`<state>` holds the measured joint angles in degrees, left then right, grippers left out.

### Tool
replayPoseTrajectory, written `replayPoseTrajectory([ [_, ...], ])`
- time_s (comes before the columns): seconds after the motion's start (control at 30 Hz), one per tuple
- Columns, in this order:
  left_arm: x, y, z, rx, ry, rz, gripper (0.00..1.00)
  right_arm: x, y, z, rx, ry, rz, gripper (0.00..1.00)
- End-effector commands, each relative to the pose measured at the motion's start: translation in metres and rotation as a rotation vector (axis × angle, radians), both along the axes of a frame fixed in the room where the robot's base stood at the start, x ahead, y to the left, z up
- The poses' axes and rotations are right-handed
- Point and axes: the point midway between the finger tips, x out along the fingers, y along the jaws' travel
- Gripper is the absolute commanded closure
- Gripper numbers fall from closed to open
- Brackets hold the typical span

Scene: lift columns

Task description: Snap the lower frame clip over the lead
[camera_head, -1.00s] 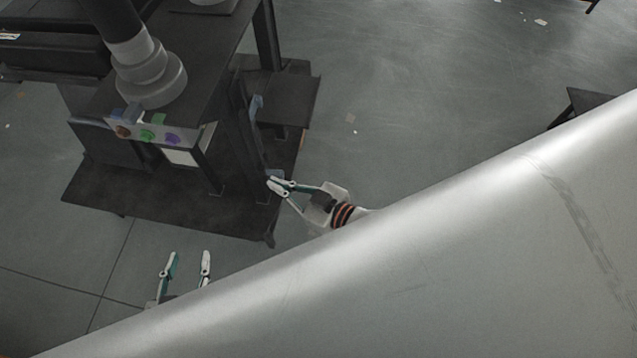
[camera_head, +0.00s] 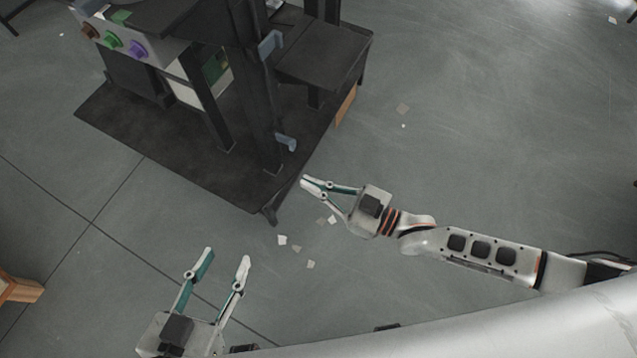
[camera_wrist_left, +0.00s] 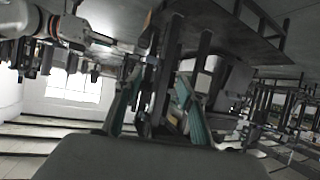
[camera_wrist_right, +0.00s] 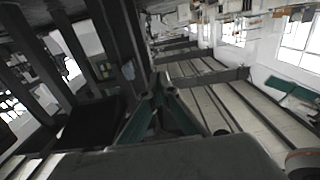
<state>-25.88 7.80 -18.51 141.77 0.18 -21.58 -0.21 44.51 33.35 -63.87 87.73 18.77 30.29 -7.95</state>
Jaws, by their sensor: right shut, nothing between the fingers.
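The lower frame clip (camera_head: 286,141) is a small blue-grey piece on the dark upright of the frame. An upper clip (camera_head: 270,43) of the same colour sits higher on that upright. I cannot make out the lead or whether the lower clip is closed over it. My right gripper (camera_head: 308,183) is shut and empty, a little below and right of the lower clip in the head view, apart from it. Its closed fingers also show in the right wrist view (camera_wrist_right: 162,90). My left gripper (camera_head: 226,258) is open and empty, over the floor left of the right one.
The dark frame stands on a black base plate (camera_head: 160,150). A panel with brown, green and purple knobs (camera_head: 112,40) is at upper left. A dark side shelf (camera_head: 325,55) juts out right of the upright. Small scraps (camera_head: 283,240) lie on the open floor.

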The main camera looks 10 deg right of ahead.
Motion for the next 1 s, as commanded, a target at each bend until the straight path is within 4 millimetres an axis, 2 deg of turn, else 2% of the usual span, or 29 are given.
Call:
replayPoseTrajectory([
  [0.7, 0.002, -0.012, 0.004, -0.082, -0.002, 0.018, 0.60, 0.061, 0.056, 0.001, 0.001, -0.001, 0.000, 1.00],
  [1.0, 0.001, -0.017, 0.006, -0.110, -0.001, 0.022, 0.60, 0.069, 0.064, 0.002, 0.000, -0.002, 0.000, 1.00],
])
